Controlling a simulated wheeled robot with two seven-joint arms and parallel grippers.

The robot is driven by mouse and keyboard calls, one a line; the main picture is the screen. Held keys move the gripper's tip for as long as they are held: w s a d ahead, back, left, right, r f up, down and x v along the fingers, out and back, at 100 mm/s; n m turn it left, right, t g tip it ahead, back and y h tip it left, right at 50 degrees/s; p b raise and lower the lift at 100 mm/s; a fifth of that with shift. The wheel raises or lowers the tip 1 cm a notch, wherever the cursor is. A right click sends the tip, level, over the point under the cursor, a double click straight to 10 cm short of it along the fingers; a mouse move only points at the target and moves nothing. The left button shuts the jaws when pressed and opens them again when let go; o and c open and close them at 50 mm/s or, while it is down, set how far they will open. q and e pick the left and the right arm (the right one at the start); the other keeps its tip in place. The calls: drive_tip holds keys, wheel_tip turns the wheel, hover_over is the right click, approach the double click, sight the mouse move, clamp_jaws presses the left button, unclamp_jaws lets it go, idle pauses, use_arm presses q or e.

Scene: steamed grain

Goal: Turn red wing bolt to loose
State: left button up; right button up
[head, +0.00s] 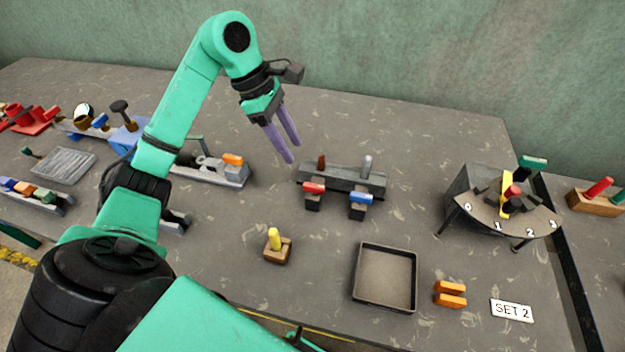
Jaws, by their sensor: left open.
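A grey fixture block (345,180) stands near the middle of the table. A red wing-shaped piece (314,188), which looks like the red wing bolt, sits at its front left on a dark mount. A similar blue piece (361,197) sits at its front right. My left gripper (293,152) has two purple fingers, open and empty, pointing down just behind and left of the fixture. The fingers appear apart from the red piece. Whether the bolt is tight or loose cannot be told. My right gripper is not in view.
An orange-handled clamp fixture (215,172) lies to the left. A yellow peg on a wooden block (277,250) and an empty tray (386,278) are in front. A numbered dial stand (490,210) is at right, with orange pieces (450,294) and a "SET 2" card (512,310) nearer.

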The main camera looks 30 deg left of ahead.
sight(314, 185)
use_arm(q)
drive_tip(key=p+x, duration=0.2)
drive_tip(key=x, duration=1)
clamp_jaws()
